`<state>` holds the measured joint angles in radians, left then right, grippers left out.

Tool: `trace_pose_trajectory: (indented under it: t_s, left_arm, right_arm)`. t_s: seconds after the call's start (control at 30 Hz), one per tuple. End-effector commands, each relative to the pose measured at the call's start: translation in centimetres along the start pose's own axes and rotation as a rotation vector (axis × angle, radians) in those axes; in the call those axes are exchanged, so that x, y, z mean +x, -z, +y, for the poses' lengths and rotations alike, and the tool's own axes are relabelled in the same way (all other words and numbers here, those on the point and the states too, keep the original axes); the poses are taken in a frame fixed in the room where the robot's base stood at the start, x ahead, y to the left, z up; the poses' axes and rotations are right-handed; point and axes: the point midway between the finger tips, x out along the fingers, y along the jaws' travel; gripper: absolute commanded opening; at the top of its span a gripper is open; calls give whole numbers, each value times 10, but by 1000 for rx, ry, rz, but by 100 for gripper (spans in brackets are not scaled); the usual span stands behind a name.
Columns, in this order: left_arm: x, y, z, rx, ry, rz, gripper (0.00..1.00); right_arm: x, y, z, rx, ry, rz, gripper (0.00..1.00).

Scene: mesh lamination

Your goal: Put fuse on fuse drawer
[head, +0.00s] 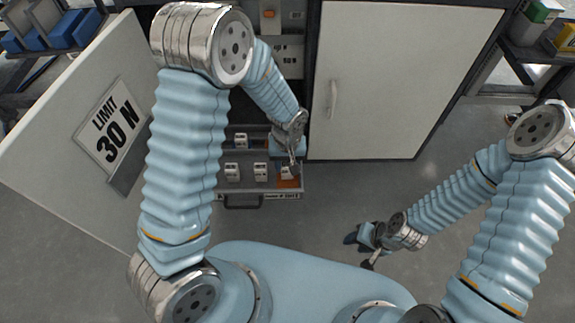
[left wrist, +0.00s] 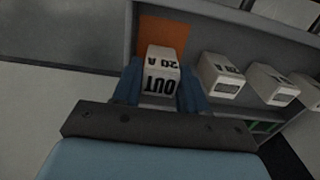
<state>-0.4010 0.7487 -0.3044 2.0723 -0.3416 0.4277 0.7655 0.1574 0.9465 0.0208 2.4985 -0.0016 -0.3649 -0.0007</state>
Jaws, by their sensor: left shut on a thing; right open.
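The fuse drawer (head: 245,187) is pulled out at the bottom of the open cabinet, with white fuses standing in it. My left gripper (head: 291,164) reaches down over the drawer's right end, where an orange patch (head: 291,183) shows. My right gripper (head: 362,248) is open and empty over the floor.
Other fuses (head: 232,171) stand left of the held one, and one shows close by in the left wrist view (left wrist: 221,78). The left cabinet door (head: 60,140) is open; the right door (head: 400,80) is closed. The floor before the drawer is clear.

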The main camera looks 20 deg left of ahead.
Motion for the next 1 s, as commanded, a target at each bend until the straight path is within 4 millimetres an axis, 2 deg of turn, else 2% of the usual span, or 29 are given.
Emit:
trace_pose_trajectory:
  t_s: [0.1, 0.47, 0.5, 0.63, 0.9, 1.0]
  left_arm:
    - [10, 0, 0, 0, -1, 1, 9]
    - [15, 0, 0, 0, -1, 2, 9]
    - [14, 0, 0, 0, -1, 1, 47]
    - [13, 0, 0, 0, -1, 1, 67]
    - [12, 0, 0, 0, -1, 1, 68]
    - [6, 0, 0, 0, -1, 2, 68]
  right_arm:
    - [0, 0, 0, 0, 0, 0, 43]
    - [4, 0, 2, 1, -1, 2, 43]
    - [2, 1, 2, 1, -1, 2, 43]
    - [2, 0, 2, 1, -1, 2, 43]
    - [2, 0, 1, 1, -1, 1, 43]
    - [-3, 0, -1, 0, 0, 0, 43]
